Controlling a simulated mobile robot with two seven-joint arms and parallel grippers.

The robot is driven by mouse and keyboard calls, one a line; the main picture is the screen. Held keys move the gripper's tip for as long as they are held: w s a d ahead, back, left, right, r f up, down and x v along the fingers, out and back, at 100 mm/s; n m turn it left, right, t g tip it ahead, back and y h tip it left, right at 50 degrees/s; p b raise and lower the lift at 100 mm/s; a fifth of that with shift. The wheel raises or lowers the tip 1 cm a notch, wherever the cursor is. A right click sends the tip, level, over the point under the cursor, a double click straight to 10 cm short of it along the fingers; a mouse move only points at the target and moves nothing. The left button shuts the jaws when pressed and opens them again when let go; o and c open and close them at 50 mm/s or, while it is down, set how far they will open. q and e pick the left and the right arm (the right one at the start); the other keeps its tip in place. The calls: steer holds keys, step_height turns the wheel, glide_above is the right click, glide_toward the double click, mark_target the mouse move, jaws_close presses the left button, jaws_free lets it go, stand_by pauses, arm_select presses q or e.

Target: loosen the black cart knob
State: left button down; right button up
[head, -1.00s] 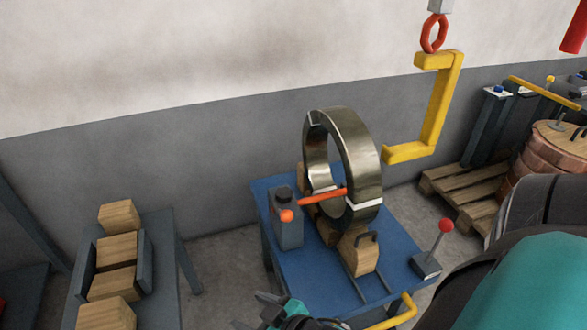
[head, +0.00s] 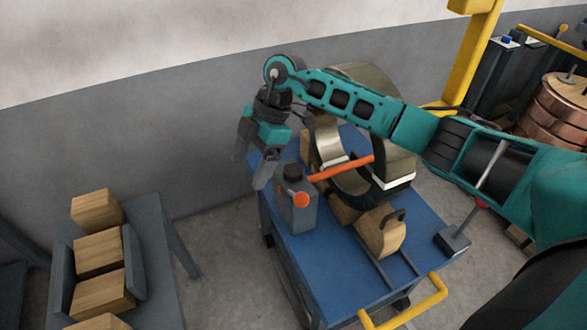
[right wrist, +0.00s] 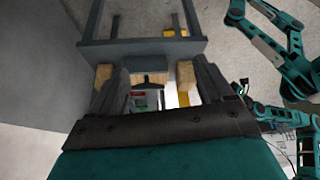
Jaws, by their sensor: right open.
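The black cart knob (head: 292,172) sits on top of a grey box (head: 296,212) at the left edge of the blue cart (head: 315,258). An orange lever end shows on the box's front. My right gripper (head: 250,174) is open and points down, just left of the knob and apart from it in the head view. In the right wrist view the open fingers (right wrist: 158,75) frame the floor and a grey bench; I cannot make out the knob there. My left gripper is not in the head view.
Wooden blocks (head: 98,252) lie on a grey bench (head: 158,290) at left. A yellow handle (head: 405,310) edges the cart's front. Bare floor separates bench and cart.

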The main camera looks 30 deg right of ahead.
mark_target(294, 170)
steer(key=w+d+r+m+h, duration=0.2)
steer(key=d+h, duration=0.1)
steer(key=d, duration=0.3)
steer(key=w+d+r+m+h, duration=0.1)
steer(key=d+r+m+h, duration=0.1)
steer(key=d, duration=0.3)
step_height(294, 170, down, 12)
steer(key=shift+w+d+r+b, duration=0.1)
steer(key=shift+w+d+b, duration=0.05)
steer(key=shift+b, duration=1)
steer(key=shift+f, duration=0.6)
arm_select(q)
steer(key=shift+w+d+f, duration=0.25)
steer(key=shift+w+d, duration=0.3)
arm_select(e)
steer(key=shift+f, duration=0.1)
steer(key=shift+c, duration=0.2)
steer(key=c, duration=1)
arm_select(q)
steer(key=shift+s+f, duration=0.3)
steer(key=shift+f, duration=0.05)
